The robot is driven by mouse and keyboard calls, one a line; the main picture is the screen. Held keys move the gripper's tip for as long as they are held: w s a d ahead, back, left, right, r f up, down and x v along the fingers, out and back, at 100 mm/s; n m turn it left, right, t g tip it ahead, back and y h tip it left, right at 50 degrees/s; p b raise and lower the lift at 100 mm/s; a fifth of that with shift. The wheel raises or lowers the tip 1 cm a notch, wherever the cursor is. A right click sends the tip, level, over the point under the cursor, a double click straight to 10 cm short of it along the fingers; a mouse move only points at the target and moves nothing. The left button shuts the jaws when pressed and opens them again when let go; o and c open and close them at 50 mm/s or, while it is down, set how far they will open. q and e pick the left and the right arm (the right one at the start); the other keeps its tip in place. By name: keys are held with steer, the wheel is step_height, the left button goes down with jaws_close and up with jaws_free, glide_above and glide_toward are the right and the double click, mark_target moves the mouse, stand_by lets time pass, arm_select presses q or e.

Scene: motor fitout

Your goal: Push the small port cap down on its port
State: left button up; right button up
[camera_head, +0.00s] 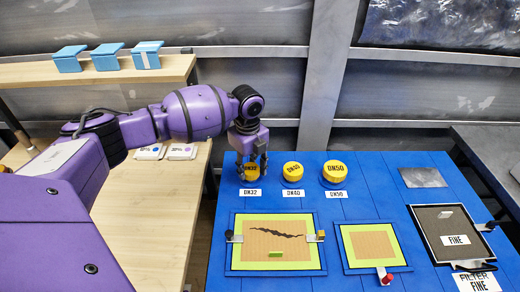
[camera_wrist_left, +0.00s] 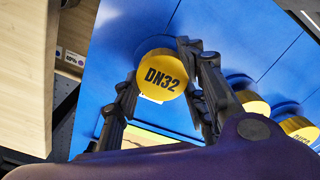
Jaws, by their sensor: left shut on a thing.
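The small port cap (camera_head: 251,172) is yellow, marked DN32, and stands at the back left of the blue panel behind its DN32 label (camera_head: 250,192). In the left wrist view the cap (camera_wrist_left: 162,76) shows its round top between the dark fingers. My left gripper (camera_head: 253,160) comes down from above and is shut on this cap. The port under the cap is hidden, so I cannot tell how far the cap sits down on it. My right gripper is in neither view.
Yellow caps DN40 (camera_head: 293,171) and DN50 (camera_head: 335,173) stand to the right, close by. In front lie a framed cracked panel (camera_head: 275,221), a smaller framed panel (camera_head: 343,266) and a FINE filter (camera_head: 455,240). A wooden bench (camera_head: 160,215) is at left.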

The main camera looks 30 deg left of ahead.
arm_select(q)
steer(key=shift+f, duration=0.1)
steer(key=o, duration=0.8)
